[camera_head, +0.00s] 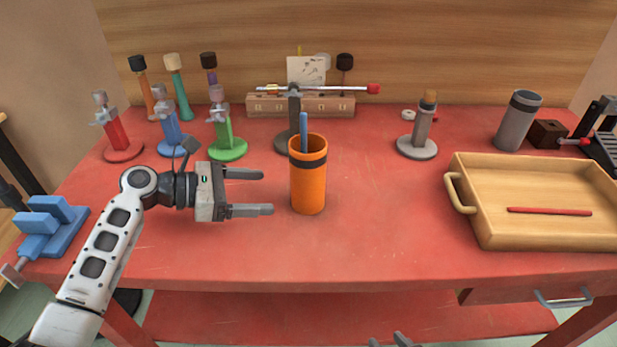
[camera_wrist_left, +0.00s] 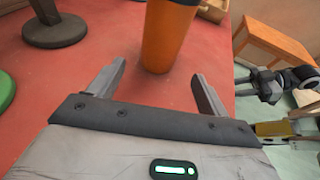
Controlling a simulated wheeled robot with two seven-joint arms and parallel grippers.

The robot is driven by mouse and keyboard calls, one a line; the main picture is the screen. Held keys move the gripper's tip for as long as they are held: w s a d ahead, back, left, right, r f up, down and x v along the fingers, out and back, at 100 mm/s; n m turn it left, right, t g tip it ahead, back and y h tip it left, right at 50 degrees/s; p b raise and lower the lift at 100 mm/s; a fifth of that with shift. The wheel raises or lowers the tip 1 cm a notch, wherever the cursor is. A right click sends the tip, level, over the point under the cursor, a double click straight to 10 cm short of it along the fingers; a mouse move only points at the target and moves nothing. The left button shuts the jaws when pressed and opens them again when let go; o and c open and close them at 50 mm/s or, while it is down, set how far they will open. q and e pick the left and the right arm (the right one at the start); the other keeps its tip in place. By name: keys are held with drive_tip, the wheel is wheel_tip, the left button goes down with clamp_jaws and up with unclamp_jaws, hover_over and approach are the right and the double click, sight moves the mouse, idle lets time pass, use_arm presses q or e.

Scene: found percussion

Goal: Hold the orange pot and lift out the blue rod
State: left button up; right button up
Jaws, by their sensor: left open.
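The orange pot (camera_head: 308,188) stands upright on the red table near its middle, with a dark band below its rim. The blue rod (camera_head: 304,124) stands in it, its upper end above the rim and its lower part hidden. My left gripper (camera_head: 267,192) is open and empty just left of the pot, its fingers pointing at it. In the left wrist view the pot (camera_wrist_left: 166,35) is just beyond the fingertips, roughly between them, and not touched. Only what look like the fingertips of my right gripper (camera_head: 390,341) show at the bottom edge, below the tabletop.
A wooden tray (camera_head: 456,212) with a red rod (camera_head: 550,211) in it is at the right. A stand with a crossbar (camera_head: 294,100) is close behind the pot. Several coloured stands, a grey cup (camera_head: 515,127) and a blue vise (camera_head: 45,225) are around. The table in front is clear.

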sight(292, 192)
use_arm(q)
drive_tip(key=shift+w+d+f, duration=0.2)
drive_tip(key=shift+d+f, duration=0.05)
drive_tip(key=b+x, duration=0.4)
drive_tip(key=x, duration=0.1)
drive_tip(key=shift+d+f+b, duration=0.15)
drive_tip(key=shift+d+b, duration=0.15)
drive_tip(key=x, duration=0.1)
drive_tip(key=p+x, duration=0.1)
drive_tip(key=shift+w+d, duration=0.1)
drive_tip(key=shift+d, duration=0.25)
drive_tip(key=shift+w+d, duration=0.15)
drive_tip(key=shift+d, duration=0.25)
drive_tip(key=shift+f, duration=0.1)
use_arm(e)
drive_tip(key=shift+a+f+y, duration=0.25)
drive_tip(key=shift+f+y, duration=0.05)
drive_tip(key=shift+f, duration=0.35)
drive_tip(key=shift+f, duration=0.1)
use_arm(q)
drive_tip(key=c, duration=0.7)
drive_tip(key=shift+o, duration=0.3)
use_arm(e)
drive_tip(key=shift+w+r, duration=0.2)
drive_tip(key=shift+r, duration=0.15)
